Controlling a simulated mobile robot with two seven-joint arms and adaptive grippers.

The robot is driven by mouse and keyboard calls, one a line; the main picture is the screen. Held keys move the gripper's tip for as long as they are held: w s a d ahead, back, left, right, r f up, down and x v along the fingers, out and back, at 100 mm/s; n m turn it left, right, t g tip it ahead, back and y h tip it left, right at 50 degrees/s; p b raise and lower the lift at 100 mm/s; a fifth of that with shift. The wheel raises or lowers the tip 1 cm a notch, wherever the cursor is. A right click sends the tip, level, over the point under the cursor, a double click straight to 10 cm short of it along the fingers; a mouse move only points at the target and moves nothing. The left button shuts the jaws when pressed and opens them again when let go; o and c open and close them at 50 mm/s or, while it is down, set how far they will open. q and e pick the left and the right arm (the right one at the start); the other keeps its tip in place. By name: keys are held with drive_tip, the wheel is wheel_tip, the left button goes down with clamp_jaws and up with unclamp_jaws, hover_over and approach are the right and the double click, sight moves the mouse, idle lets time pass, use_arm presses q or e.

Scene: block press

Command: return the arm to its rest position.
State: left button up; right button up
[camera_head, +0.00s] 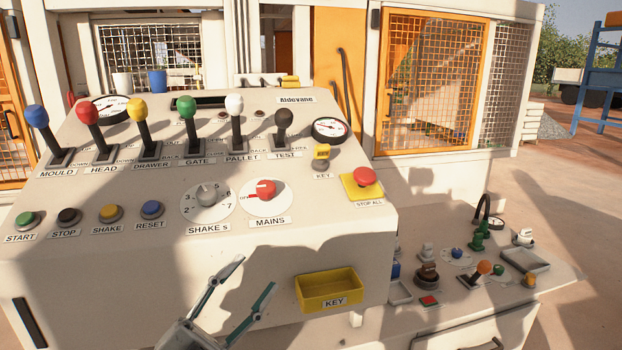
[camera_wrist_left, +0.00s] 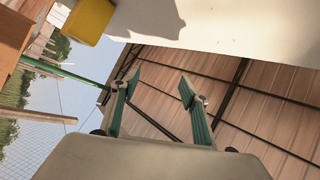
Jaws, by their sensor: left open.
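My left gripper (camera_head: 256,274) is open and empty in front of the control panel (camera_head: 120,240), near its lower front face. Its two green-lined fingers stand apart, with nothing between them, in the left wrist view (camera_wrist_left: 158,88). The yellow KEY tray (camera_head: 330,290) on the panel front is just right of the fingers, and they do not appear to touch it. The MAINS switch (camera_head: 265,190) and SHAKE S dial (camera_head: 207,197) sit above the gripper on the sloped panel. My right gripper shows in neither view.
Several coloured levers, such as the red HEAD lever (camera_head: 88,112), stand along the panel's top. The red STOP ALL button (camera_head: 363,177) is at its right edge. A lower side bench (camera_head: 455,318) holds small controls at the right. Open ground (camera_head: 560,215) lies beyond.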

use_arm(q)
drive_tip(key=s+a+f+n+y, duration=0.1)
drive_tip(key=a+f+n+y, duration=0.15)
drive_tip(key=f, duration=0.55)
drive_tip(key=s+a+f+n+g+y, duration=0.1)
drive_tip(key=f+n+y, duration=0.3)
drive_tip(key=f, duration=0.4)
drive_tip(key=s+a+f+n+y, duration=0.1)
drive_tip(key=a+f+n+y, duration=0.1)
drive_tip(key=f+n+y, duration=0.35)
drive_tip(key=s+a+f+n+g, duration=0.1)
drive_tip(key=s+a+f+g, duration=0.1)
drive_tip(key=s+f, duration=0.6)
drive_tip(key=s+a+f+n+g+y, duration=0.1)
drive_tip(key=s+f+g, duration=0.3)
drive_tip(key=s+f, duration=0.4)
wheel_tip(320, 180, down, 6)
drive_tip(key=shift+s+a+f+n+p, duration=0.1)
drive_tip(key=shift+s+a+n+p, duration=0.15)
drive_tip(key=shift+a+n+p, duration=0.2)
